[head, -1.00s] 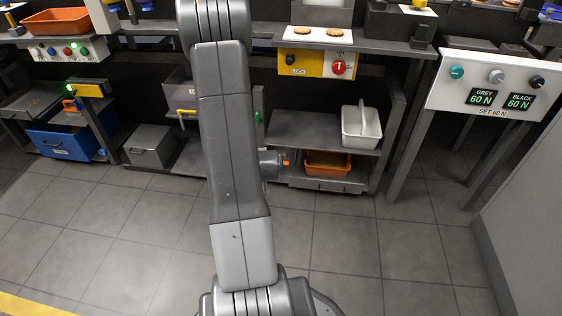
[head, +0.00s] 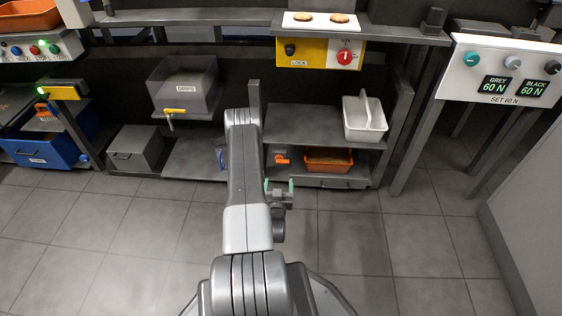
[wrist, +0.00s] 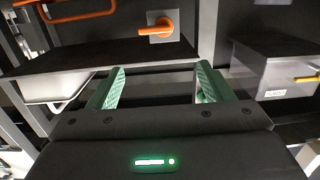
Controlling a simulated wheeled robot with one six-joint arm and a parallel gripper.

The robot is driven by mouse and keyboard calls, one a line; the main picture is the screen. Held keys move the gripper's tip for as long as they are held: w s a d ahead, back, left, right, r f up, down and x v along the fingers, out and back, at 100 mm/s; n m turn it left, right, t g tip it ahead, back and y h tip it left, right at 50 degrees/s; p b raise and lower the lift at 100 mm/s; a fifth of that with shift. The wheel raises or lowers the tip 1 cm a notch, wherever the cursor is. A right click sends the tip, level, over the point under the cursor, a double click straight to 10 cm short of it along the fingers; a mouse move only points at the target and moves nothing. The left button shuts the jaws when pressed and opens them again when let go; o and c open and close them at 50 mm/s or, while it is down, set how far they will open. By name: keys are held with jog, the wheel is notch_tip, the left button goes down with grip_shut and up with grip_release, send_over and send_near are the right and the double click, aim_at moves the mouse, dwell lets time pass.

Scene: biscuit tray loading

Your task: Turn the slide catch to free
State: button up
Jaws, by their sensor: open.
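An orange lever on a small grey plate (head: 281,157), apparently the slide catch, is on the lower shelf unit, left of an orange basket. In the wrist view, which looks upside down, the lever (wrist: 160,27) is at the top centre. Its handle lies roughly level, pointing left there, so to the right in the head view. My gripper (head: 279,185) is open, with green fingertips apart, in front of and below the lever in the head view. In the wrist view the gripper (wrist: 158,82) has nothing between its fingers, and the lever is beyond them, untouched.
The orange basket (head: 328,166) and a white bin (head: 364,124) stand right of the lever. A grey bin with a yellow handle (head: 185,92) is to the left. A dark shelf edge (wrist: 100,62) crosses the wrist view between fingers and lever. The floor in front is clear.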

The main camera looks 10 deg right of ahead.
aim_at(282, 163)
jog(key=shift+t+h, duration=0.3)
jog(key=shift+t, duration=0.1)
jog(key=b+x, duration=0.1)
jog(key=x, duration=0.3)
jog(key=f+b+x, duration=0.1)
jog(key=b+x, duration=0.1)
jog(key=x, duration=0.2)
jog(key=f+b+x, duration=0.1)
jog(key=x, duration=0.3)
jog(key=shift+w+d, duration=0.25)
jog(key=shift+d, duration=0.15)
jog(key=c, duration=1)
